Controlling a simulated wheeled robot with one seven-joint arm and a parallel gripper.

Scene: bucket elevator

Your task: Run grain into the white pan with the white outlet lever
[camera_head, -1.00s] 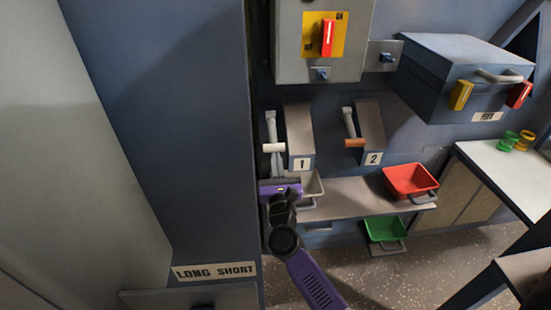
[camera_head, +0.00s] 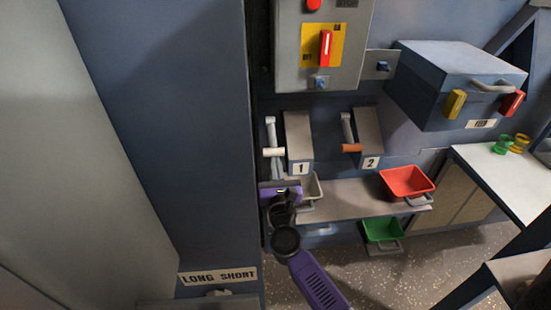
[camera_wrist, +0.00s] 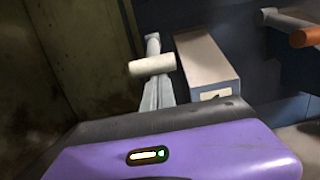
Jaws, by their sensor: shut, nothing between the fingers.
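The white outlet lever (camera_head: 274,152) has a white cross handle on a pale arm, at the left of the outlet box marked 1 (camera_head: 299,136). The handle also shows in the wrist view (camera_wrist: 152,65), upper middle. My gripper (camera_head: 277,168) is shut and empty, with its pale fingers just below the handle; whether they touch it is unclear. The fingers also show in the wrist view (camera_wrist: 158,94), pointing up toward the handle. The white pan (camera_head: 314,189) is on the shelf below outlet 1, partly hidden by my purple hand. No grain is visible.
Outlet 2 has an orange-brown lever (camera_head: 352,148) to the right. A red pan (camera_head: 407,182) sits on the shelf (camera_head: 345,199), and a green pan (camera_head: 382,230) is lower. A blue panel (camera_head: 170,130) stands close at left. A red switch (camera_head: 326,48) is above.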

